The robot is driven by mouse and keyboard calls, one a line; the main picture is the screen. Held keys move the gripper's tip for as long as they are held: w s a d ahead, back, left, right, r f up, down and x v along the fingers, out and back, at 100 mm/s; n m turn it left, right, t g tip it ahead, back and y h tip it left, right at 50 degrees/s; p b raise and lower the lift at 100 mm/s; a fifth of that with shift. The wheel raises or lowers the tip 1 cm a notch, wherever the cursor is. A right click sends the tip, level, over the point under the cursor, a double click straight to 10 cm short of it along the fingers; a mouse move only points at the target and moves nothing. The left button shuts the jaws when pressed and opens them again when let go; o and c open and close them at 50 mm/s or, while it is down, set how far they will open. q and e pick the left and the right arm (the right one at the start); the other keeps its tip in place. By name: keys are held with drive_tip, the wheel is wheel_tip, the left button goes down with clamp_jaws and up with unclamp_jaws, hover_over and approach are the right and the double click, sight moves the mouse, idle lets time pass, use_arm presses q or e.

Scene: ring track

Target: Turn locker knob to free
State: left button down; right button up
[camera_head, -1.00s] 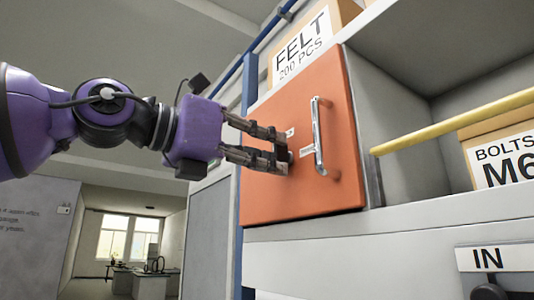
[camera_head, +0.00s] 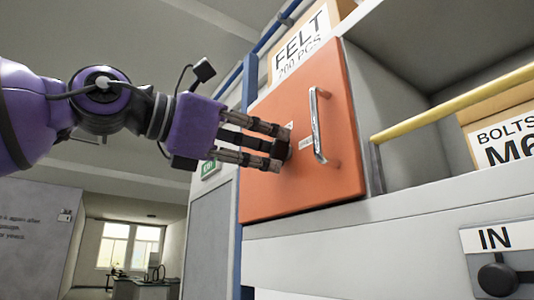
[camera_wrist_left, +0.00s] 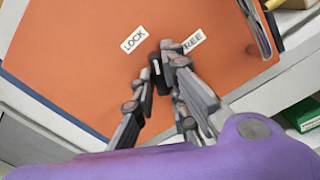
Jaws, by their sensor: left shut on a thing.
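The orange locker door (camera_head: 345,110) fills the middle of the head view, with a bright metal bar handle (camera_head: 317,125) on it. My left gripper (camera_head: 284,146) reaches in from the left and is shut on the small dark locker knob (camera_wrist_left: 156,70) at the door face. The fingers hide most of the knob. In the left wrist view, the fingertips lie around the knob, below a LOCK label (camera_wrist_left: 134,39) on the left and a partly covered FREE label (camera_wrist_left: 194,41) on the right. My right gripper is not in view.
A FELT box (camera_head: 300,50) stands above the locker. To the right are an open shelf with a yellow rail (camera_head: 455,104), a BOLTS M6 box (camera_head: 505,145), and an IN plate (camera_head: 492,238) with a black ball knob (camera_head: 497,279). Room left of the locker is open.

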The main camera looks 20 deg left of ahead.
use_arm(q)
drive_tip(key=m, duration=0.5)
drive_tip(key=shift+m, duration=0.3)
drive_tip(key=m, duration=0.3)
drive_tip(key=shift+m, duration=1.7)
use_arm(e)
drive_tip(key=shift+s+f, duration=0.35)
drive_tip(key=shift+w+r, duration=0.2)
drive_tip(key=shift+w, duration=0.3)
use_arm(q)
drive_tip(key=c, duration=1.8)
unclamp_jaws()
drive_tip(key=shift+o, duration=0.2)
drive_tip(key=v, duration=1.2)
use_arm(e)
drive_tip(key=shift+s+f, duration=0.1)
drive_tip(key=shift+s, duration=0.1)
